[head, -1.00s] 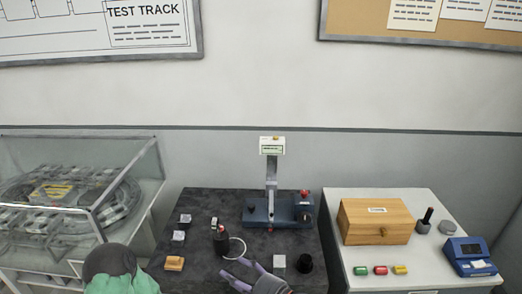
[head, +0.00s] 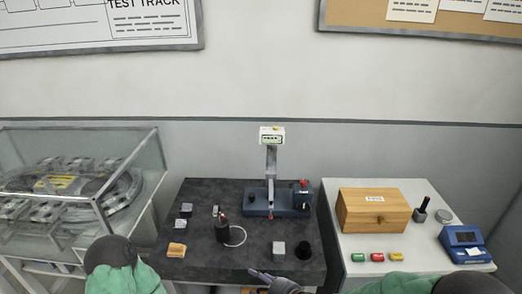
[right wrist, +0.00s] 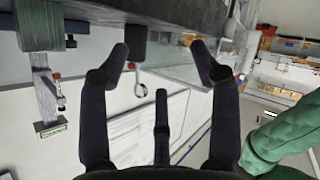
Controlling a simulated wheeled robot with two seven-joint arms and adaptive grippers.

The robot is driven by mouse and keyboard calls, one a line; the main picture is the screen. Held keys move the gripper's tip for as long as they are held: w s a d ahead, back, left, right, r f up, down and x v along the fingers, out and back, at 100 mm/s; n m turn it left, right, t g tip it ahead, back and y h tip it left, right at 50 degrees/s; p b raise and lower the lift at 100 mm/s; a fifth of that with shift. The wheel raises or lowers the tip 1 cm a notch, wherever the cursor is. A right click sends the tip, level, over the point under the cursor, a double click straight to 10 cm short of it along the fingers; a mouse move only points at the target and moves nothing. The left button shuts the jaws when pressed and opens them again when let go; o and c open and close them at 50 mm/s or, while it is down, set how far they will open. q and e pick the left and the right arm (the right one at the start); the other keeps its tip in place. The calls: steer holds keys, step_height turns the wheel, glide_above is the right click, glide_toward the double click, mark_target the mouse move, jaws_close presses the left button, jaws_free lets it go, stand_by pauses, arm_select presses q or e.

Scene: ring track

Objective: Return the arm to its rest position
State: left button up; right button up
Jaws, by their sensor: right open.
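My right gripper (head: 264,277) is at the bottom of the head view, by the front edge of the dark table (head: 200,262). It is largely cut off by the frame. In the right wrist view its dark fingers (right wrist: 157,65) are spread wide with nothing between them. My left gripper is out of view; only part of that arm shows at lower left.
A blue-based stand (head: 280,205) is at the table's back. A white table with a wooden box (head: 373,212) is at right, a clear-covered track (head: 70,190) at left.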

steer(key=s+d+f+m+g+h, duration=0.2)
steer(key=s+d+f+m+g, duration=0.2)
steer(key=s+f+m, duration=0.5)
steer(key=s+d+f+m+g+h, duration=0.3)
steer(key=s+d+f+m, duration=0.3)
steer(key=f, duration=1)
steer(key=s+m+g, duration=0.1)
steer(key=s+m, duration=0.1)
steer(key=m, duration=0.1)
steer(key=shift+s+f+m, duration=0.35)
steer(key=shift+s+m, duration=0.05)
